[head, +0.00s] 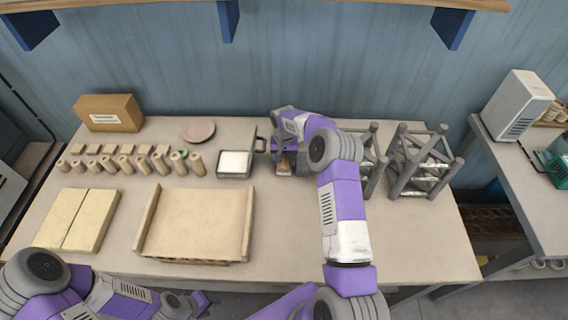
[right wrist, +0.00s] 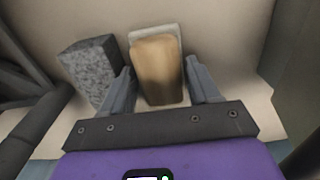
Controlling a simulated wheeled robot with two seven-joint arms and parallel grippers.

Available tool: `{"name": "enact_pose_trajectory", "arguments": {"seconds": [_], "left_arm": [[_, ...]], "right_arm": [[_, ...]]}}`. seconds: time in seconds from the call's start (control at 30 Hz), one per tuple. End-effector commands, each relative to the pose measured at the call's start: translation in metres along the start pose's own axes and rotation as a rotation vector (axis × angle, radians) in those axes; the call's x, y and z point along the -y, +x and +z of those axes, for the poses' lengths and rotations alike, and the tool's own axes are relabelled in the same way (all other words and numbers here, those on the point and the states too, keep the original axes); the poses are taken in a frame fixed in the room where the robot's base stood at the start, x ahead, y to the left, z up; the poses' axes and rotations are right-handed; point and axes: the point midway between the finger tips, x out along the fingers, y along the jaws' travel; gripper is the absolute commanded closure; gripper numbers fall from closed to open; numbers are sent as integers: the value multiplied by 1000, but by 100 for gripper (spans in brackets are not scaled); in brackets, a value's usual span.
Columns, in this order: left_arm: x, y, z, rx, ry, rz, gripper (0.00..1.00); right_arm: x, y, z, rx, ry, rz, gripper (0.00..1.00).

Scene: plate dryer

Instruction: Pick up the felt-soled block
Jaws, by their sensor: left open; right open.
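The felt-soled block (right wrist: 158,70) has a tan, wood-like body on a pale grey sole. In the right wrist view it lies between the two open fingers of my right gripper (right wrist: 160,90), with a gap on either side. In the head view the block (head: 284,168) shows only in part beneath my right gripper (head: 285,158). My left gripper (head: 185,304) is low at the front left, empty and away from the block, in front of the table edge.
A speckled grey block (right wrist: 88,66) stands close left of the felt-soled block in the right wrist view. Grey racks (head: 420,165) stand to the right. A metal pan (head: 235,163), a wooden tray (head: 195,222) and several wooden cylinders (head: 126,163) lie to the left.

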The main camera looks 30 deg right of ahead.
Motion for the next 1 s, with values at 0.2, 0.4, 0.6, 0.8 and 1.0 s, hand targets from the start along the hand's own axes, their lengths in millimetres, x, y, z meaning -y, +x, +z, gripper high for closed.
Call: {"name": "enact_pose_trajectory", "arguments": {"seconds": [0.2,0.4,0.6,0.8,1.0], "left_arm": [[0,0,0,0,0,0,57],[0,0,0,0,0,0,57],[0,0,0,0,0,0,57],[0,0,0,0,0,0,57],[-1,-2,0,0,0,0,57]], "right_arm": [[0,2,0,-1,0,-1,39],[0,2,0,-1,0,0,64],[0,2,0,-1,0,-1,80],[0,-4,-1,-3,0,0,80],[0,-39,-1,-4,-1,-1,80]]}}
